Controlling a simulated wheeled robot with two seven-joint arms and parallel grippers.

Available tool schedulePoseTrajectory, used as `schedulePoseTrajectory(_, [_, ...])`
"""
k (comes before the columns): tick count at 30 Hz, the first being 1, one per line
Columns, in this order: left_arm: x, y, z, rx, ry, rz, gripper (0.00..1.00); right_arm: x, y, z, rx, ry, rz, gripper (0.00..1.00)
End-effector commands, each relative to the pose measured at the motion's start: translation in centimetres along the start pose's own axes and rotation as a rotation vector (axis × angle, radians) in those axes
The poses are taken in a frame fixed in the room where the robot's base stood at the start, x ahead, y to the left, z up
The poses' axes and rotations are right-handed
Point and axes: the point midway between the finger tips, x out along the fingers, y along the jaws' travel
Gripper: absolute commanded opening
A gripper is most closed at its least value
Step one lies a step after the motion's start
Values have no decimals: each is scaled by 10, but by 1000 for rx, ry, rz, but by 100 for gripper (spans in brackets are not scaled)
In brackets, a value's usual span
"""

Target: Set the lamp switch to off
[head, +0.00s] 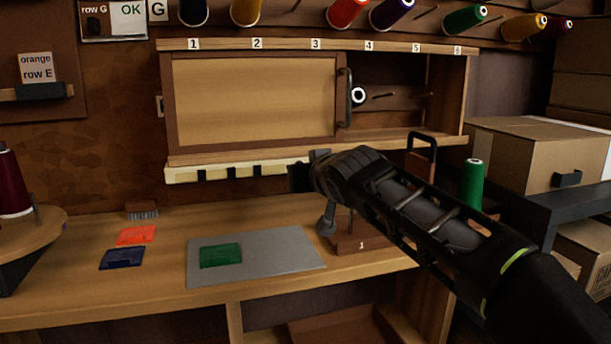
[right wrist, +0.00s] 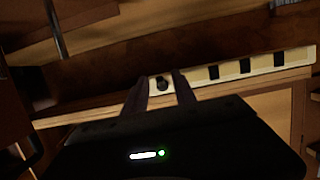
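A cream strip (head: 182,175) with several dark square patches runs under the wall cabinet in the head view. The strip also shows in the right wrist view (right wrist: 262,68). A small dark knob (right wrist: 162,84) sits on its near end there and looks like the lamp switch; whether it is on or off cannot be told. My right gripper (head: 299,177) is at the strip's right end and hides the knob in the head view. In the right wrist view its two fingers (right wrist: 161,77) are apart, with the knob showing between them. Contact cannot be told. My left gripper is out of view.
The cabinet has a sliding panel (head: 255,100) with a dark handle. Below, the bench holds a grey mat (head: 285,262) with a green piece (head: 220,256), orange and blue pieces, and a brush (head: 142,211). A green spool (head: 471,185) and boxes stand at right.

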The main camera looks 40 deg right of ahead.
Motion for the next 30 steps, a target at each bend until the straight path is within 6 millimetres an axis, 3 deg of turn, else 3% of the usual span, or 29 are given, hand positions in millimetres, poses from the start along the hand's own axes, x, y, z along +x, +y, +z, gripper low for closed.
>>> schedulePoseTrajectory(5, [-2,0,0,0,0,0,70,-8,0,-1,0,1,0,33])
schedulePoseTrajectory(18, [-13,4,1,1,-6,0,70,-72,0,-1,1,1,0,33])
schedulePoseTrajectory(30, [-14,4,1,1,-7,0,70,-78,0,0,0,0,0,33])
